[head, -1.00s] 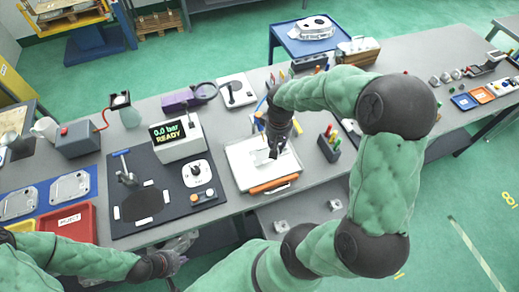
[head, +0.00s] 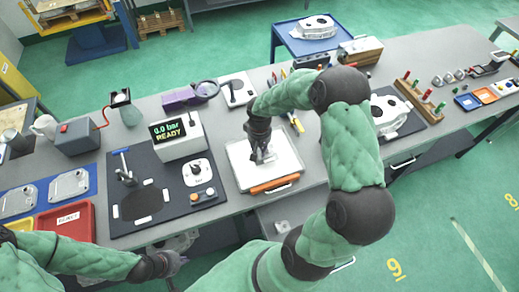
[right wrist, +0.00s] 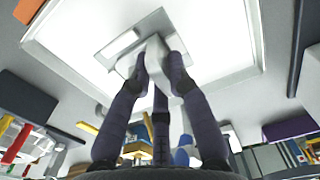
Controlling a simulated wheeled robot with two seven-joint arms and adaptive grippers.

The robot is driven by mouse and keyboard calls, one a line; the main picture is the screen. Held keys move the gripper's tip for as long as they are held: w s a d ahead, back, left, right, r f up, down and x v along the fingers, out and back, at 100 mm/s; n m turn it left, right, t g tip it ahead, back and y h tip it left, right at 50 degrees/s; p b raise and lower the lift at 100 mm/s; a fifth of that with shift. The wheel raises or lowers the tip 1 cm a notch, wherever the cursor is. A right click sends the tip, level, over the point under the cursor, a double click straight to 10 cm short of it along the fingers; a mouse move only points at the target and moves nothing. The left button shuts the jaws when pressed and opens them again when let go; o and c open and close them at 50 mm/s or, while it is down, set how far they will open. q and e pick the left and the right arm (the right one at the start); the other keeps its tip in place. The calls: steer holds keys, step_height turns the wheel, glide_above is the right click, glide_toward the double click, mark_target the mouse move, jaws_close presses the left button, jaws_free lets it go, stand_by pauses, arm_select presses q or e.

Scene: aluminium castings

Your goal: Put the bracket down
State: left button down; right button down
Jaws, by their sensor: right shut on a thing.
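The bracket (right wrist: 152,62) is a small pale grey angled casting. In the right wrist view its upright part sits between the fingers of my right gripper (right wrist: 158,75), which is shut on it. In the head view my right gripper (head: 263,158) points down over the white light panel (head: 240,158) and largely covers the bracket. The bracket is over the panel's bright face; I cannot tell whether it touches it. My left gripper (head: 175,262) is low at the table's front edge, and its fingers are too unclear to judge.
An orange handle (head: 275,184) lies along the panel's front edge. Left of the panel is a dark mat (head: 150,225) with a gauge reading READY (head: 180,140). A large casting (head: 388,112) and a rack of coloured pegs (head: 420,98) are to the right.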

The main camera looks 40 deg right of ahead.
steer(key=shift+f, duration=0.1)
steer(key=c, duration=1.2)
jaws_free()
steer(key=shift+r, duration=0.5)
step_height(320, 180, up, 11)
steer(key=shift+r+p, duration=0.2)
steer(key=shift+p, duration=0.5)
